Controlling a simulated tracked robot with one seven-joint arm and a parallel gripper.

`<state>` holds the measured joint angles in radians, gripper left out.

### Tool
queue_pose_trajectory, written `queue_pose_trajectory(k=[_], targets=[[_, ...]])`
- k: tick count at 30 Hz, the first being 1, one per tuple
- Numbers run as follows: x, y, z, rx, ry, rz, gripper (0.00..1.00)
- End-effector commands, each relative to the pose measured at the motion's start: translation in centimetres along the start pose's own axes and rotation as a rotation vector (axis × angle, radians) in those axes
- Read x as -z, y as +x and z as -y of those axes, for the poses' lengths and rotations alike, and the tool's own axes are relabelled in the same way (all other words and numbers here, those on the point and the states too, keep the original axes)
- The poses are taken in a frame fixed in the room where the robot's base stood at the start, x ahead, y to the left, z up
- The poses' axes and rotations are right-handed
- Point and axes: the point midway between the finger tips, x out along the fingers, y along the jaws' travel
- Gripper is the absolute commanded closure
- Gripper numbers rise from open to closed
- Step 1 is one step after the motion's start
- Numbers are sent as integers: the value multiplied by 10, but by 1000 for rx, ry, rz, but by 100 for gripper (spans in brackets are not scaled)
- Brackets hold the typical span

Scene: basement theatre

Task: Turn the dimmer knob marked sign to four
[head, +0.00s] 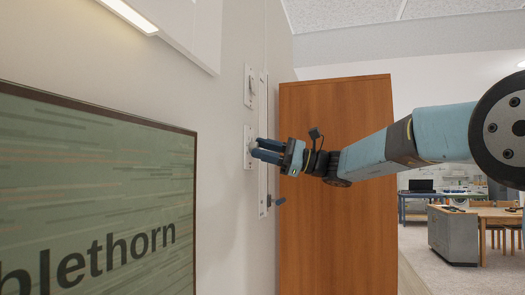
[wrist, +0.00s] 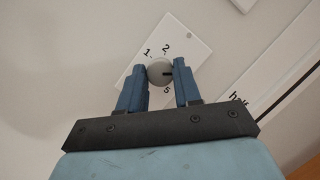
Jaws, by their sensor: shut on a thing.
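The plate carries the numbers 1, 2 and 5; other marks are hidden behind my fingers. A dark pointer line on the knob points right in the wrist view, toward the right finger. My gripper (wrist: 160,72) has its two blue fingers on either side of the knob, shut on it. In the head view my gripper (head: 254,149) reaches the plate (head: 247,135) on the wall, and its fingers hide the knob. I cannot read a "sign" label.
Another plate (head: 250,87) with a small switch is above. A wooden cabinet (head: 335,230) stands behind, a framed sign (head: 100,190) hangs left.

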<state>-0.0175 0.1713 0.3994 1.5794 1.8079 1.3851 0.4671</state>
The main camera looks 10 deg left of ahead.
Motion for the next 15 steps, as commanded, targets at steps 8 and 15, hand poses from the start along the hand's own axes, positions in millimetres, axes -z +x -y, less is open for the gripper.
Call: queue_pose_trajectory(k=[8,15], targets=[[4,-3,-2,80,207,-15,97],[4,-3,-3,123,320,-18,97]])
